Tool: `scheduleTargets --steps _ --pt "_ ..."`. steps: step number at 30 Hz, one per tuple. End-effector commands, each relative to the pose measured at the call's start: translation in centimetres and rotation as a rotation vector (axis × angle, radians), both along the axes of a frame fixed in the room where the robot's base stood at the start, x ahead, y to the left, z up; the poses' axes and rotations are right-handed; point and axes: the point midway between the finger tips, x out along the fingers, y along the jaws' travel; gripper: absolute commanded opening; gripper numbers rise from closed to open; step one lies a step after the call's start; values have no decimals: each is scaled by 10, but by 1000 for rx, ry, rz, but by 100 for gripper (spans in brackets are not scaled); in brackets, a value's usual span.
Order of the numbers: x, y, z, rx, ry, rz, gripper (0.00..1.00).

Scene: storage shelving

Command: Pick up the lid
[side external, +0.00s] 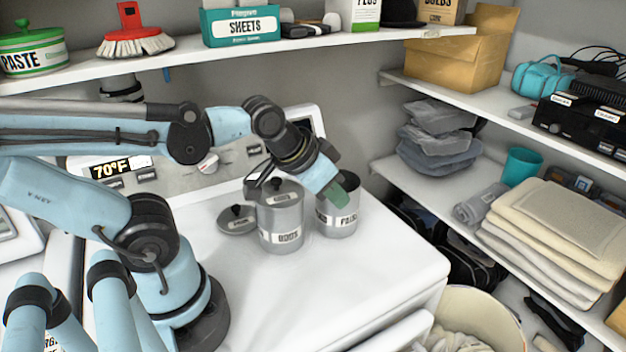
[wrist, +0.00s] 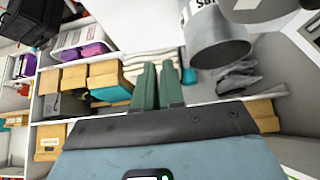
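A grey metal lid (side external: 238,218) with a dark knob lies on the white machine top in the side view. To its right stands a grey labelled canister (side external: 279,228) with a similar knobbed lid (side external: 279,190) on it. A second grey canister (side external: 340,222) stands further right, its top partly hidden by my gripper. My gripper (side external: 337,188) is over this canister's front, right of both lids. In the wrist view my gripper (wrist: 158,70) shows its two green fingers close together with nothing visible held. A grey canister (wrist: 218,45) shows there at the upper right.
The white machine top (side external: 350,275) is clear in front of the canisters. A control panel (side external: 180,178) rises behind. An upper shelf (side external: 300,46) holds a brush and boxes. Right shelves hold folded cloths (side external: 550,235), a teal cup (side external: 521,167) and a cardboard box (side external: 455,62).

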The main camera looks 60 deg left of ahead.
Motion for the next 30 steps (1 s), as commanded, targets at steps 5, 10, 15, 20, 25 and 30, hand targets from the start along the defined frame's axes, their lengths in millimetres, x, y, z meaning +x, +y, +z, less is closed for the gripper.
scheduleTargets --steps 5,10,15,20,25,30 --pt "0 0 0 0 0 0 37" --pt "0 0 0 0 0 0 54" --pt "0 0 0 0 0 0 54" --pt "0 0 7 0 0 0 54" --pt "0 0 37 0 0 0 54" --pt "-5 18 50 119 28 -92 54"
